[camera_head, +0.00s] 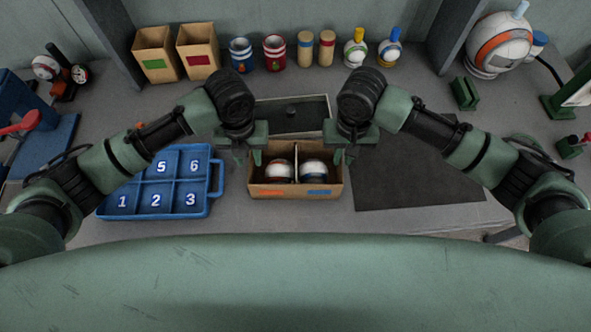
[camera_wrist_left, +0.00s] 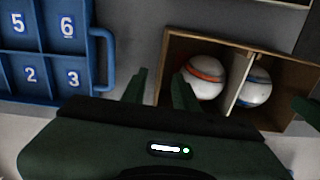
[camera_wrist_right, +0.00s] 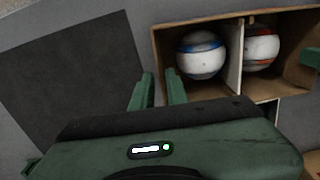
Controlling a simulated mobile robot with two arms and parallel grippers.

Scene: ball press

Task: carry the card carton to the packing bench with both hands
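The card carton (camera_head: 295,192) stands on the grey table, open at the top, with a divider down its middle. A ball with an orange band (camera_wrist_left: 204,77) sits in one half, and a ball with a blue band (camera_wrist_right: 200,56) sits in the other. My left gripper (camera_head: 248,160) is open at the carton's left wall, one finger outside and one on the inner side. My right gripper (camera_head: 344,158) is open at the right wall in the same way, its fingers closer together. I cannot tell whether the fingers touch the walls. I cannot pick out a packing bench.
A blue numbered tray (camera_head: 217,192) lies left of the carton. A dark mat (camera_head: 420,185) lies to its right, bare. A shallow framed panel (camera_head: 305,112) is behind it. Small cartons (camera_head: 155,55), jars and bottles line the back; a large round device (camera_head: 500,45) stands back right.

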